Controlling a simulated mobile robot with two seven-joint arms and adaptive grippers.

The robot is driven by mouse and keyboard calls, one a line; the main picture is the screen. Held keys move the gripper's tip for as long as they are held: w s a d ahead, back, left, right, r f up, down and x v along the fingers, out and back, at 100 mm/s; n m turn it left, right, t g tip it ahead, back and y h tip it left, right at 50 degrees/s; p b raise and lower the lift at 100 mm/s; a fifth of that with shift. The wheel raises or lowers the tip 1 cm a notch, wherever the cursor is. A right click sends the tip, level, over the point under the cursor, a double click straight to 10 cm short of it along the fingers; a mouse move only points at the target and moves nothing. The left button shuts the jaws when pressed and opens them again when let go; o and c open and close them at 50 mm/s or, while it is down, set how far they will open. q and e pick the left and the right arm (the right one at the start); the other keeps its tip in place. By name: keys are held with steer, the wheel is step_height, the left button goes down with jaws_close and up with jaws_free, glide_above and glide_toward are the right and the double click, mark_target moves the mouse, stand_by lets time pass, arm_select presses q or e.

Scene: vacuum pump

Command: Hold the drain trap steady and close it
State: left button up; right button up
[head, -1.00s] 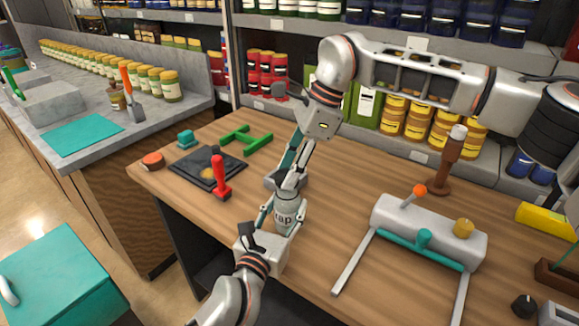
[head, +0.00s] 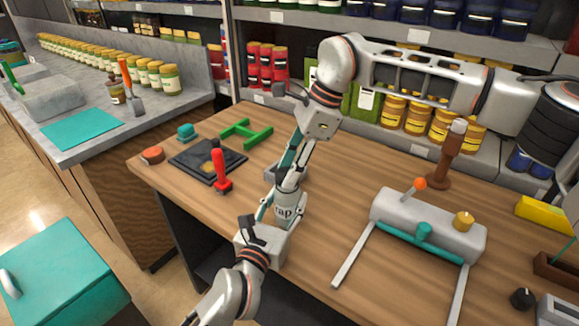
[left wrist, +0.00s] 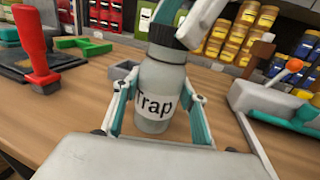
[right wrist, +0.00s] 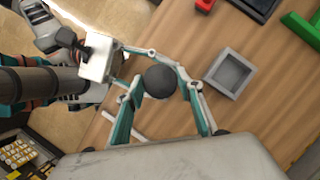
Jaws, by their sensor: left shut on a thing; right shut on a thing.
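The drain trap (head: 284,211) is a grey bottle with a white label, upright above the wooden bench near its front edge. My left gripper (head: 276,212) is shut around its body. In the left wrist view the trap (left wrist: 162,88) sits between both fingers, its label facing me. A black cap (left wrist: 165,42) is at the top of the bottle; I cannot tell how tightly it sits. My right gripper (head: 290,184) comes from above and is shut on the cap. In the right wrist view the round black cap (right wrist: 160,82) lies between the fingertips and hides the bottle below.
An empty grey square holder (right wrist: 230,73) stands just behind the trap. A red-handled tool (head: 220,172) and black plate (head: 207,160) are to the left, with a green frame (head: 246,133) behind. A grey cylinder apparatus (head: 428,225) stands right, with clear bench between.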

steer(key=shift+f, duration=0.4)
steer(key=shift+m, duration=0.3)
